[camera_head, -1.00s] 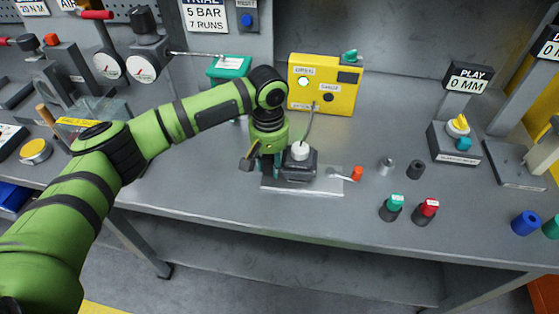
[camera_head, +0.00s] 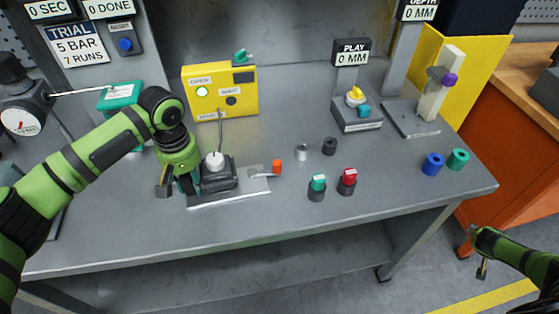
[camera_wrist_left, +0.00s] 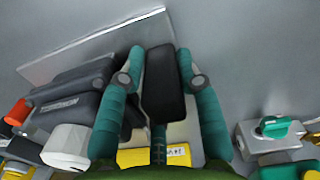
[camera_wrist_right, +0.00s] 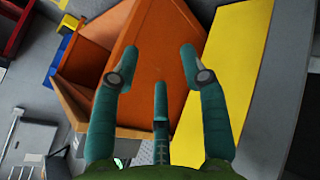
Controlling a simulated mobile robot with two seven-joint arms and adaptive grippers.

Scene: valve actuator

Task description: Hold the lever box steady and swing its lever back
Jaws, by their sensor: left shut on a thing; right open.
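The lever box (camera_head: 218,178) is a dark grey block with a white round cap on top, sitting on a light metal plate (camera_head: 230,198) on the bench. Its lever (camera_head: 262,173) sticks out to the right and ends in an orange tip (camera_head: 277,166). My left gripper (camera_head: 177,186) is at the box's left side. In the left wrist view its fingers (camera_wrist_left: 163,80) close around a black block-like part beside the body of the lever box (camera_wrist_left: 75,95). My right gripper (camera_wrist_right: 154,70) is open and empty, away from the bench; its arm shows at lower right in the head view.
Behind the lever box stands a yellow panel (camera_head: 220,93) with a green light. Green-topped (camera_head: 318,183) and red-topped (camera_head: 348,178) pieces and small cylinders stand to its right. An orange cabinet (camera_wrist_right: 140,60) fills much of the right wrist view. The bench front is clear.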

